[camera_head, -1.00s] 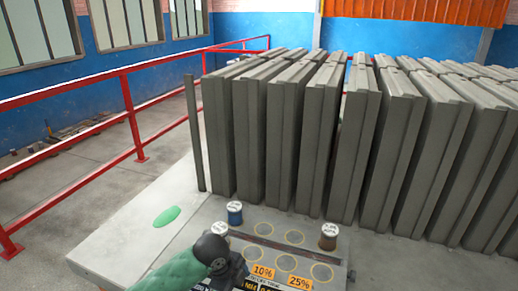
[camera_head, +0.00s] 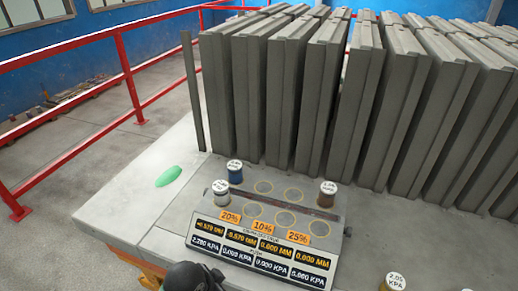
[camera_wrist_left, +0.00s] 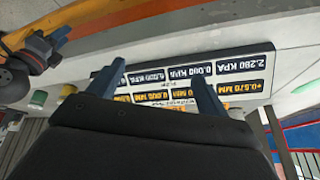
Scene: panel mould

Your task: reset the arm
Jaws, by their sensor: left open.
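My left gripper (camera_wrist_left: 155,85) shows in the left wrist view with its two fingers apart and nothing between them. It is near the front of the display panel (camera_wrist_left: 180,78), which appears upside down there. In the head view only a dark rounded part of my left arm shows at the bottom edge, in front of the panel (camera_head: 262,250); the gripper is out of that frame.
On the sloped plate stand a blue weight (camera_head: 235,172), a pale weight (camera_head: 221,194) and a brown weight (camera_head: 328,195). A yellow weight (camera_head: 392,284) stands at lower right. Grey panels (camera_head: 300,100) line the back. A green oval (camera_head: 168,176) marks the clear left tabletop. A red railing (camera_head: 125,75) runs beyond.

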